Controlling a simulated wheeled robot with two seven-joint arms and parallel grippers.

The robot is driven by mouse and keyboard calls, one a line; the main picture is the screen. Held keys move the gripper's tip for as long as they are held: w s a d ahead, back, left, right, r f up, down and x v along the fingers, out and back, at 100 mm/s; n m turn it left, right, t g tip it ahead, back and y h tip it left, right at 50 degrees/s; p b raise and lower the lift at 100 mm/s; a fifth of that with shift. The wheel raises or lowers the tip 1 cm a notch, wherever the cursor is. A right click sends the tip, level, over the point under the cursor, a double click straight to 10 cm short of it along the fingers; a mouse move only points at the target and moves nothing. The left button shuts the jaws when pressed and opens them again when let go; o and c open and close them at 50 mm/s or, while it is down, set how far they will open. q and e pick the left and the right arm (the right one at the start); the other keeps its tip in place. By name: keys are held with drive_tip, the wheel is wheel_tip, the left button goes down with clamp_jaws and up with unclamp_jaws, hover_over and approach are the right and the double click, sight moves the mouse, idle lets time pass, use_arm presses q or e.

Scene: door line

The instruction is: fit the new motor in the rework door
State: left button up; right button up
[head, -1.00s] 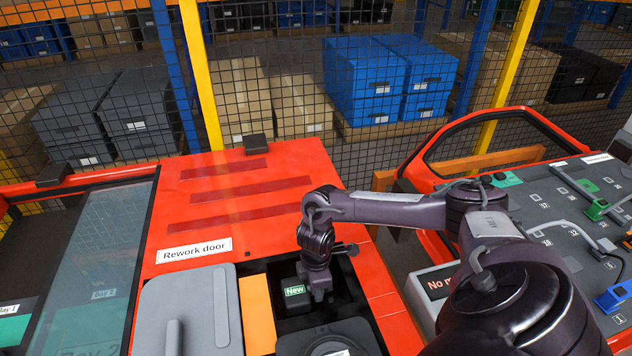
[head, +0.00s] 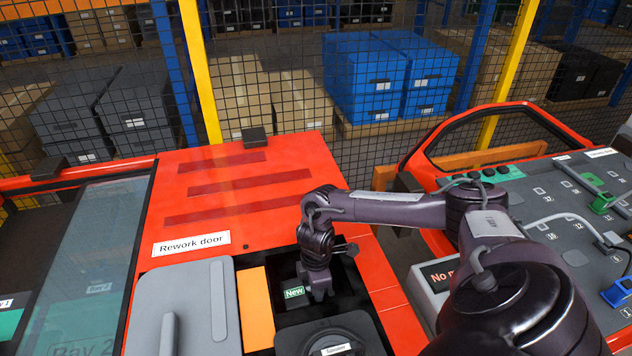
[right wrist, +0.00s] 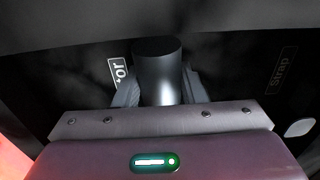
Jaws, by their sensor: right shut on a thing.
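The red rework door (head: 235,165) lies in front of me with a dark opening (head: 285,272) in its panel. My right gripper (head: 318,296) reaches down into that opening. It is shut on the dark new motor (head: 294,293), which carries a green "New" label. In the right wrist view, the fingers of my right gripper (right wrist: 155,88) close on the motor's dark cylinder (right wrist: 157,65). Label ends reading "tor" and "Strap" show on the dark surface behind. The motor's lower end is hidden, so I cannot tell whether it is seated. My left gripper is out of view.
A grey cover (head: 178,305), an orange strip (head: 257,308) and a round black part (head: 328,335) crowd the opening. A grey panel with clips and cables (head: 570,215) lies at right beside another red door frame (head: 480,115). A mesh fence stands behind.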

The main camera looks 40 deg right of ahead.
clamp_jaws()
drive_tip(key=shift+c, duration=1.5)
unclamp_jaws()
drive_tip(key=shift+f, duration=0.2)
drive_tip(key=shift+s+f+b, duration=0.15)
drive_tip(key=shift+f+b, duration=0.4)
drive_tip(key=shift+f, duration=0.1)
clamp_jaws()
drive_tip(key=shift+s+a+f, duration=0.1)
drive_tip(key=shift+s, duration=0.05)
